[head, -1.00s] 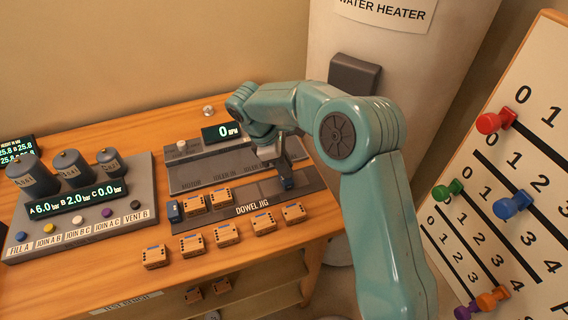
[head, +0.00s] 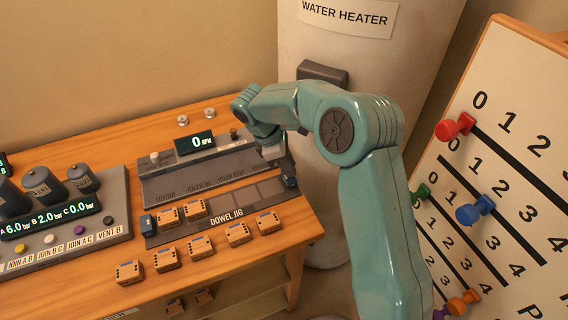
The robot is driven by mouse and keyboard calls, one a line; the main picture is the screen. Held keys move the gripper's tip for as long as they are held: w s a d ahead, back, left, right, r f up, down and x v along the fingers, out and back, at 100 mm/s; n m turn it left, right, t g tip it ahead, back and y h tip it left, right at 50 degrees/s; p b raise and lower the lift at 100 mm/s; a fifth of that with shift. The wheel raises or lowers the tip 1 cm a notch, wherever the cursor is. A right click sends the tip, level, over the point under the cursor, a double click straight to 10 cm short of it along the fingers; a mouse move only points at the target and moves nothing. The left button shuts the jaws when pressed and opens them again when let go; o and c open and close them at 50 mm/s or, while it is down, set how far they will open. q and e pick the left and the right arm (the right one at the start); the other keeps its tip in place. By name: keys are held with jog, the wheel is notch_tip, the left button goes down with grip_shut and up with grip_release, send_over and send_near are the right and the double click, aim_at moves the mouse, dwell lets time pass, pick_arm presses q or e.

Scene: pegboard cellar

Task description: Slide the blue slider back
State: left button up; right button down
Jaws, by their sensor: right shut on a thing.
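The dark blue slider (head: 289,175) stands at the right end of the dowel jig (head: 250,210), on the wooden bench. My right gripper (head: 283,167) reaches down over the slider and is shut on it. Its fingertips are partly hidden by my own wrist and arm. Another small blue block (head: 147,225) stands at the left end of the jig. My left gripper is out of view.
Several loose orange blocks (head: 184,245) lie along the bench's front. A grey panel (head: 165,195) with a display is behind the jig. The water heater (head: 345,60) stands behind the arm; a numbered board (head: 510,180) with coloured knobs is at right.

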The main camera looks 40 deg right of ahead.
jog(key=shift+d+r, duration=0.1)
jog(key=shift+d, duration=0.1)
jog(key=c, duration=1)
grip_release()
jog(key=shift+a, duration=0.15)
jog(key=shift+w+a+r, duration=0.1)
jog(key=shift+w+r, duration=0.05)
jog(key=shift+r, duration=0.2)
jog(key=p+v, duration=0.1)
jog(key=v, duration=1.4)
jog(key=shift+r+p, duration=0.3)
jog(key=shift+p, duration=0.1)
jog(key=shift+f, duration=0.1)
